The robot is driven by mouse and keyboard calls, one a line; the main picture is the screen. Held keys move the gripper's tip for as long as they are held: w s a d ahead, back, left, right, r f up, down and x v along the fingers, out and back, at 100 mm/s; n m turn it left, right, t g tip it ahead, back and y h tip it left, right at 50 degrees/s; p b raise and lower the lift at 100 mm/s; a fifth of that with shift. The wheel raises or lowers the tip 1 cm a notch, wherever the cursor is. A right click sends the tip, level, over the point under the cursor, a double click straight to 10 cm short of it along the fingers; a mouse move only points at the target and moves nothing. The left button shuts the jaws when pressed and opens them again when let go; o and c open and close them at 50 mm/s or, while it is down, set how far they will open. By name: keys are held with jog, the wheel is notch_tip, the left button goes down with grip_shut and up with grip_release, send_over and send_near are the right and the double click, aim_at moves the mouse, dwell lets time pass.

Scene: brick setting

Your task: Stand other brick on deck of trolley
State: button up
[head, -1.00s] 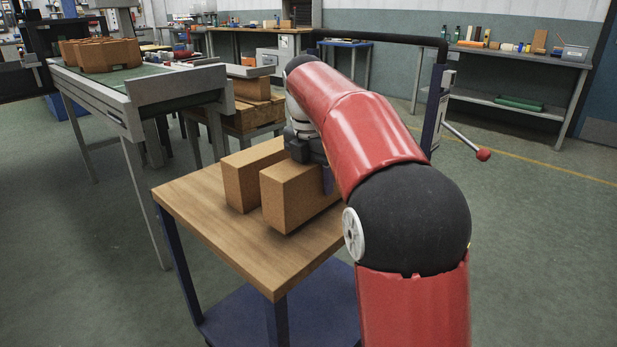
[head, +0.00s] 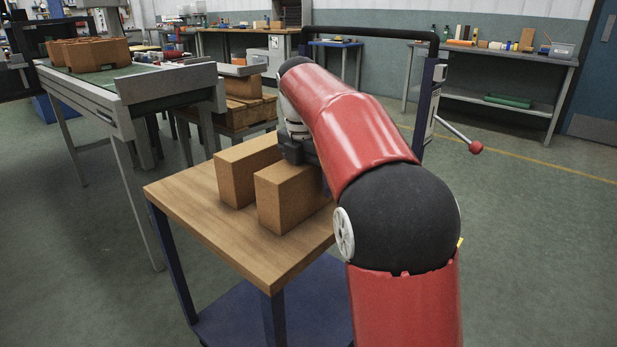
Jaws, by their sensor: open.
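Two tan bricks stand side by side on the wooden deck (head: 200,212) of the trolley, a narrow gap between them. The left brick (head: 236,182) is a little farther back; the right brick (head: 286,199) is nearer and partly behind my arm. My gripper (head: 300,152) is at the far end of the right brick, low over its top. It is open; its fingers are mostly hidden by the brick and my red arm, so I cannot tell whether they touch the brick.
The trolley's dark handle bar (head: 372,32) rises behind the arm. A conveyor table (head: 160,88) with brown parts (head: 90,54) stands at the left, and a stack of bricks on a pallet (head: 245,115) behind the trolley. A lever with a red knob (head: 476,147) sticks out right. The deck's front left is bare.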

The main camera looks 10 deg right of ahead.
jog(key=r+p, duration=0.1)
jog(key=r, duration=0.3)
jog(key=r+p, duration=0.1)
jog(key=r, duration=0.3)
jog(key=a+r+p, duration=0.1)
jog(key=r+p, duration=0.1)
jog(key=r, duration=0.1)
jog(key=shift+s+r, duration=0.4)
jog(key=shift+a+r, duration=0.1)
jog(key=shift+r, duration=0.1)
jog(key=shift+s, duration=0.25)
jog(key=s+f+m+t, duration=0.1)
jog(key=s+f+m, duration=0.5)
jog(key=s+m, duration=0.2)
jog(key=s+f+m+t, duration=0.2)
jog(key=s+f+m, duration=0.4)
jog(key=s+m, duration=0.2)
jog(key=s+d+f+m+t+y, duration=0.1)
jog(key=s+f+m, duration=0.5)
jog(key=s+m, duration=0.3)
jog(key=s, duration=0.2)
jog(key=shift+s+t, duration=0.3)
jog(key=shift+t, duration=0.1)
jog(key=shift+d, duration=0.1)
